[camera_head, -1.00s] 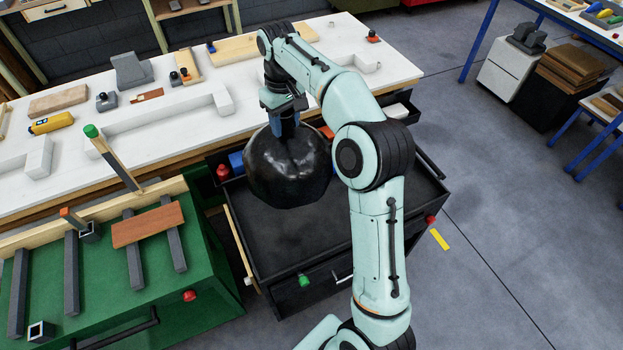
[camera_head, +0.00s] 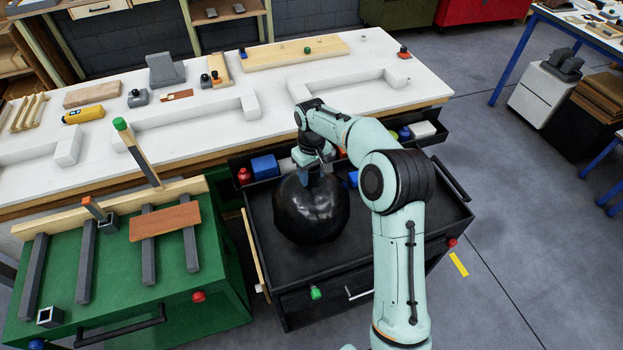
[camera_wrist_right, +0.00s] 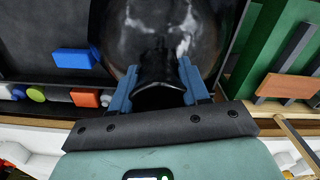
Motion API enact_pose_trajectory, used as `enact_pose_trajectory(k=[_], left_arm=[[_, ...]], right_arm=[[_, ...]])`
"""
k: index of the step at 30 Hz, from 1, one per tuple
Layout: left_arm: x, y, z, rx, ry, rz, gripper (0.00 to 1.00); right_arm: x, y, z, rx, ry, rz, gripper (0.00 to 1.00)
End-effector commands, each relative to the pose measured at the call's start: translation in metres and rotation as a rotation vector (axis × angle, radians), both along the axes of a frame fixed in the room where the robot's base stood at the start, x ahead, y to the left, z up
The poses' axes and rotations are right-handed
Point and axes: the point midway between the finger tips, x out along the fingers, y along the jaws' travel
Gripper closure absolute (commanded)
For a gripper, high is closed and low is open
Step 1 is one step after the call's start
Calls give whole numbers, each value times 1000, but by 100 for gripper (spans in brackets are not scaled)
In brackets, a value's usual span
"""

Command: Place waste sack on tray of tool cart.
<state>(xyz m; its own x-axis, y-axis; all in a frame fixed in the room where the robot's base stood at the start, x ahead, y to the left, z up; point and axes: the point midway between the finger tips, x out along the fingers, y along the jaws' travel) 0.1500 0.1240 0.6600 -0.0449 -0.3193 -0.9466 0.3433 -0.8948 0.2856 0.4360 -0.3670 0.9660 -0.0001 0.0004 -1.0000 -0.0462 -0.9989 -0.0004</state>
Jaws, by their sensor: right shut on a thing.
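The waste sack (camera_head: 311,209) is a round, shiny black bag over the left part of the tool cart's dark tray (camera_head: 410,222). My right gripper (camera_head: 316,168) is shut on the neck at its top. In the right wrist view the blue fingers of my right gripper (camera_wrist_right: 157,88) close on both sides of the gathered neck of the sack (camera_wrist_right: 165,35). The sack's underside is hidden, so I cannot tell whether it touches the tray. My left gripper is not in view.
A blue box (camera_head: 264,166) and a red item (camera_head: 244,176) lie in the cart's back bin. A green bench (camera_head: 130,270) with a wooden board (camera_head: 165,221) stands left. A white workbench (camera_head: 275,85) runs behind. The tray's right part is clear.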

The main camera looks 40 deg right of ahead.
Motion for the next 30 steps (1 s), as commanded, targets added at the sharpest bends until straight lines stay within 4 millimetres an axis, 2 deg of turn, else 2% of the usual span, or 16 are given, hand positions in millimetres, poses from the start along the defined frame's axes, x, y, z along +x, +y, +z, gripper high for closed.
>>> enact_pose_trajectory(k=[1, 5, 18, 19, 21, 30], left_arm=[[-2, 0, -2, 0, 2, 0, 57], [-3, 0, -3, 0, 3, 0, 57], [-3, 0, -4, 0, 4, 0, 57], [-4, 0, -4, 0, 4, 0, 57], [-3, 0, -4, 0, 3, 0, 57], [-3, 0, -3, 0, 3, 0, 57]], right_arm=[[0, 0, -8, 0, 0, 0, 100], [1, 0, -19, -1, -4, 0, 100], [1, 0, -24, -1, -5, 1, 100], [0, 0, -26, 0, -1, 1, 52], [0, 0, -25, 0, -1, 1, 29], [0, 0, -24, 0, -1, 1, 29]])
